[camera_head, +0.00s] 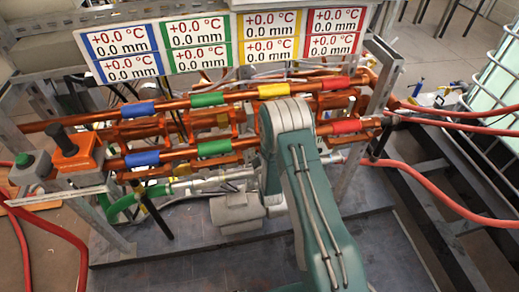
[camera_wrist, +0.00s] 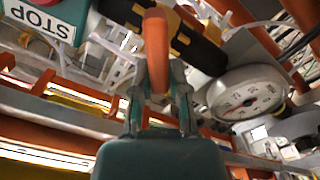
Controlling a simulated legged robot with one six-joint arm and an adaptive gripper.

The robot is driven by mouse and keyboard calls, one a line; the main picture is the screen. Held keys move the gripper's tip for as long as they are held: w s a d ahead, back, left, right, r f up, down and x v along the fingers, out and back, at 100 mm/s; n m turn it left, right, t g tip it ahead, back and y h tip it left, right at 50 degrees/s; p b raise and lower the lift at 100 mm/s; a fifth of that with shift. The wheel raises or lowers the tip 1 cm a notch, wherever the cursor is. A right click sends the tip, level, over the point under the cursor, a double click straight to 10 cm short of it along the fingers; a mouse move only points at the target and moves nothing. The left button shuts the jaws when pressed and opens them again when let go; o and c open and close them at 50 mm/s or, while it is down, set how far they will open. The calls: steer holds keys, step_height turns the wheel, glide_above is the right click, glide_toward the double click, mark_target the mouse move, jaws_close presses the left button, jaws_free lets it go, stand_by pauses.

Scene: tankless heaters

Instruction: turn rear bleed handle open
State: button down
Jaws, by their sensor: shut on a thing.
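My gripper (camera_wrist: 158,88) is in the wrist view, with its two fingers closed around the lower part of an orange handle (camera_wrist: 156,38). The handle stands up in the picture beside a dark pipe (camera_wrist: 196,48) with yellow bands. That this is the rear bleed handle cannot be told from a label. In the head view my own teal arm reaches up into the pipe rack and hides the handle and my gripper.
A round pressure gauge (camera_wrist: 246,94) sits close right of my gripper. A STOP sign (camera_wrist: 42,22) is at upper left. In the head view, orange pipes (camera_head: 185,107) with coloured bands cross the rack under the display panel (camera_head: 230,42). Red hoses (camera_head: 450,185) run at right.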

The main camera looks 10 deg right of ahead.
steer(key=shift+a+f+n, duration=0.2)
steer(key=shift+f+n, duration=0.1)
steer(key=shift+n, duration=1.35)
steer(key=shift+a+f+n, duration=0.25)
steer(key=shift+f+n, duration=0.1)
steer(key=shift+n, duration=1.35)
steer(key=shift+a+f+n, duration=0.2)
steer(key=shift+f+n, duration=0.1)
steer(key=shift+n, duration=1.35)
steer(key=c, duration=0.6)
jaws_free()
steer(key=shift+a, duration=0.1)
steer(key=s, duration=1.2)
steer(key=shift+f, duration=0.1)
